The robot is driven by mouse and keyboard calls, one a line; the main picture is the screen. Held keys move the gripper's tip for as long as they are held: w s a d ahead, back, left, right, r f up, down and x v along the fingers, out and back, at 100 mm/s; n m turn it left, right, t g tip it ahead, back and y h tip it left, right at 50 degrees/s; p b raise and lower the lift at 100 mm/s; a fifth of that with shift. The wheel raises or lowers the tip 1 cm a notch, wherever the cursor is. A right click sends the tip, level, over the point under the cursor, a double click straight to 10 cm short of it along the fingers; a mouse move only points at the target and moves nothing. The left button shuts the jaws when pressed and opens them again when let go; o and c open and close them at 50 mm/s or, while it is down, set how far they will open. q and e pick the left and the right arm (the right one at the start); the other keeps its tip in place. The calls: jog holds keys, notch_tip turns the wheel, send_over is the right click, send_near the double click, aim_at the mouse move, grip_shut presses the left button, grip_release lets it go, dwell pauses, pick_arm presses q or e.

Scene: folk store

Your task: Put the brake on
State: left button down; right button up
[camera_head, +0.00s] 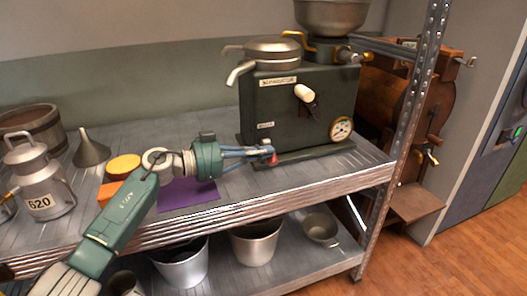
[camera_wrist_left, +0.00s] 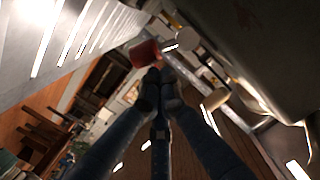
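A dark green machine (camera_head: 290,113) stands on the upper shelf with a metal bowl on top, spouts, a round gauge (camera_head: 341,129) and a cream-knobbed handle (camera_head: 304,93). A small red knob (camera_head: 273,159) shows low at its front. In the left wrist view the red knob (camera_wrist_left: 146,54) sits on a metal rod, just beyond the fingertips. My left gripper (camera_head: 266,154) reaches in from the left, its blue fingers drawn together at the red knob. In the wrist view its fingertips (camera_wrist_left: 160,88) are close together, with nothing clearly between them. Contact cannot be told. No brake label is readable.
A milk can (camera_head: 40,182), a funnel (camera_head: 91,150), a yellow round item (camera_head: 123,166) and a purple sheet (camera_head: 187,194) are on the shelf's left. Metal buckets (camera_head: 256,244) stand below. A perforated upright post (camera_head: 412,110) bounds the right; a wooden machine (camera_head: 400,95) stands behind it.

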pick_arm(q)
jog(key=shift+a, duration=0.1)
jog(key=v, duration=1.1)
jog(key=shift+a, duration=0.4)
jog(key=shift+s, duration=0.15)
